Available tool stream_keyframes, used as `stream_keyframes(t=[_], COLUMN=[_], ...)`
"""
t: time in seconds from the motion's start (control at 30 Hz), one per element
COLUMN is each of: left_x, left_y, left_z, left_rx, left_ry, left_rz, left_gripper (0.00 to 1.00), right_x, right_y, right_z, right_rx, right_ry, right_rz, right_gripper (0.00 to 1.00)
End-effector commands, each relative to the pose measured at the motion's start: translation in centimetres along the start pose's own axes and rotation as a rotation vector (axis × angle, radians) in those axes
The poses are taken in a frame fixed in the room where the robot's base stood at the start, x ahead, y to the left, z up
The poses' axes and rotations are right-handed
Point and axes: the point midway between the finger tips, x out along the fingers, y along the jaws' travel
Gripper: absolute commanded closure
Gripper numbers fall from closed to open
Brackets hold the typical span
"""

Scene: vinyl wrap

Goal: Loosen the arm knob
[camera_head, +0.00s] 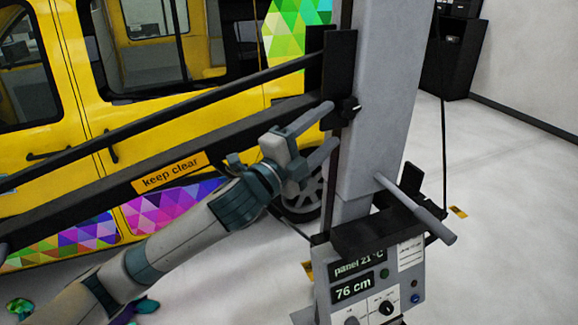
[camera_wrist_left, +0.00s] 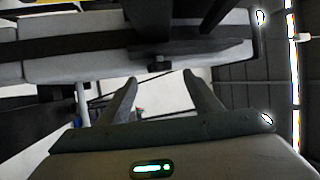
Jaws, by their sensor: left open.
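The arm knob (camera_head: 350,107) is a small black knob on the dark bracket (camera_head: 339,62) at the side of the grey column (camera_head: 378,100). In the left wrist view the knob (camera_wrist_left: 160,66) shows under a dark bar, just beyond the fingertips. My left gripper (camera_head: 331,126) is open and empty, with its two fingers pointing at the column close to the knob. In the left wrist view its fingertips (camera_wrist_left: 160,80) stand apart on either side of the knob's line, and the knob appears not between them. My right gripper is out of view.
A yellow van (camera_head: 150,115) stands behind. Below are a grey handle rod (camera_head: 415,207) and a control panel (camera_head: 370,285) reading 76 cm.

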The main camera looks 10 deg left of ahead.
Motion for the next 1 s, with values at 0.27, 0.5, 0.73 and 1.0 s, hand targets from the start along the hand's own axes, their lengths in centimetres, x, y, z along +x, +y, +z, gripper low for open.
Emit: stream_keyframes(t=[0.27,0.5,0.73,1.0], left_x=[-6.0,-9.7,-11.0,-11.1], left_y=[0.4,0.2,0.1,0.0], left_z=[0.0,0.1,0.0,0.0], left_rx=[0.002,0.001,0.000,0.000], left_ry=[0.001,0.000,-0.001,0.000], left_rz=[0.000,0.000,0.000,0.000], left_gripper=[0.41,0.41,0.41,0.41], right_x=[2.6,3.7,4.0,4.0], right_y=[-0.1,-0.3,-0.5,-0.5], right_z=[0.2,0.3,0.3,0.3], right_rx=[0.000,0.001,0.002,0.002], right_ry=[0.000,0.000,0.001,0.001], right_rz=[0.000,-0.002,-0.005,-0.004], right_gripper=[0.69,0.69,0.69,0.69])
